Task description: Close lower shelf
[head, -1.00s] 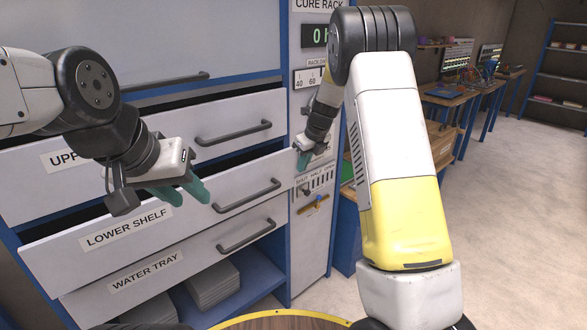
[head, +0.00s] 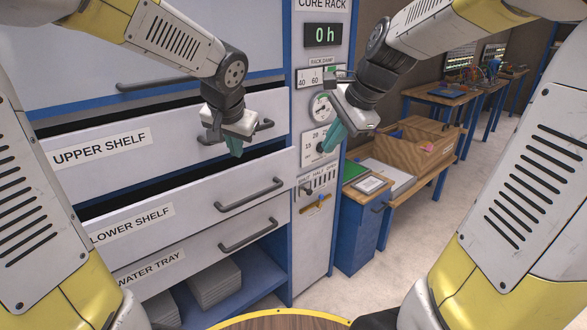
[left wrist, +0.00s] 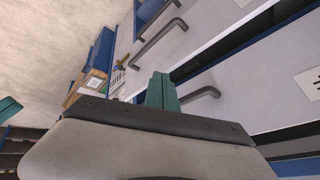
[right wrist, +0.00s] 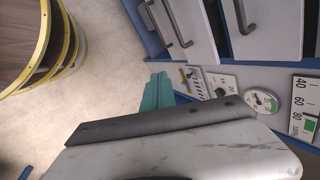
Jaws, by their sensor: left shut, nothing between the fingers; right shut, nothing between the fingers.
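The lower shelf drawer (head: 187,207), a white front labelled LOWER SHELF with a dark bar handle (head: 250,194), stands pulled out, with a dark gap above its front. The upper shelf drawer (head: 175,135) above it also stands out. My left gripper (head: 236,148) is shut and empty, in front of the upper drawer near its handle and above the lower handle. My right gripper (head: 357,122) is shut and empty, in front of the gauge panel, right of the drawers. Green fingertips show in the left wrist view (left wrist: 161,92) and right wrist view (right wrist: 157,92).
The water tray drawer (head: 180,258) is below, over an open bay with stacked grey slabs (head: 212,280). The cure rack panel (head: 318,225) has dials and a slider. A wooden bench (head: 415,165) stands right. The floor (head: 345,285) between is bare.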

